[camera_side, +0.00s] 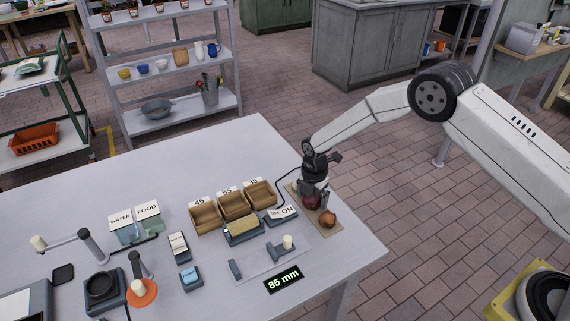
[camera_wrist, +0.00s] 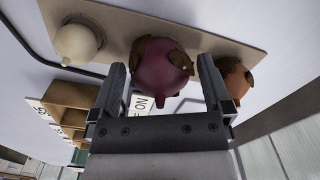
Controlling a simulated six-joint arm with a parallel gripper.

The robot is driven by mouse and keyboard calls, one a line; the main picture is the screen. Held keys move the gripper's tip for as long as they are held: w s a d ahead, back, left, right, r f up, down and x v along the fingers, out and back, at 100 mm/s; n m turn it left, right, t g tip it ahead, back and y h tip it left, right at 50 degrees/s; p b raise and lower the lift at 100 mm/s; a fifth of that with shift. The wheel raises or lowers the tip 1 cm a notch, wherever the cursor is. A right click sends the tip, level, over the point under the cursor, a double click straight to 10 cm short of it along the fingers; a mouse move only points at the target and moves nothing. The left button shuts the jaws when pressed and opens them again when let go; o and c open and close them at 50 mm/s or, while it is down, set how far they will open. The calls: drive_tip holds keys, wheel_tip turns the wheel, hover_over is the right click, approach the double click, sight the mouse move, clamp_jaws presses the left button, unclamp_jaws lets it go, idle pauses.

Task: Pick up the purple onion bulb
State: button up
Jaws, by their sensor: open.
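The purple onion bulb (camera_wrist: 158,68) is in the middle of the wrist view, dark purple with brown papery patches. My gripper (camera_wrist: 163,72) is open, with one finger on each side of it; I cannot tell whether either finger touches it. In the side view the purple onion (camera_side: 312,202) shows just below my gripper (camera_side: 315,190), partly hidden by it. It rests on a tan board (camera_side: 335,233) near the table's right edge. A brown onion (camera_wrist: 235,80) lies close beyond the right finger. A pale onion (camera_wrist: 78,42) lies to the left.
In the side view, the brown onion (camera_side: 327,219) sits in front of the purple one. Wooden bins (camera_side: 233,205) labelled with numbers and an ON/OFF switch block (camera_side: 281,214) stand to the left. A display reading 85 mm (camera_side: 284,280) lies near the front.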

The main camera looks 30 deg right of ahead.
drive_tip(key=c, duration=1.1)
drive_tip(key=shift+r, duration=0.15)
drive_tip(key=shift+r, duration=0.75)
drive_tip(key=s+r, duration=0.3)
drive_tip(key=s, duration=0.1)
drive_tip(key=s+d+r, duration=0.1)
drive_tip(key=s+r, duration=0.3)
drive_tip(key=s, duration=0.1)
drive_tip(key=s+d+r, duration=0.1)
drive_tip(key=s+r, duration=0.3)
drive_tip(key=s, duration=0.1)
drive_tip(key=shift+r, duration=0.15)
drive_tip(key=shift+w, duration=0.1)
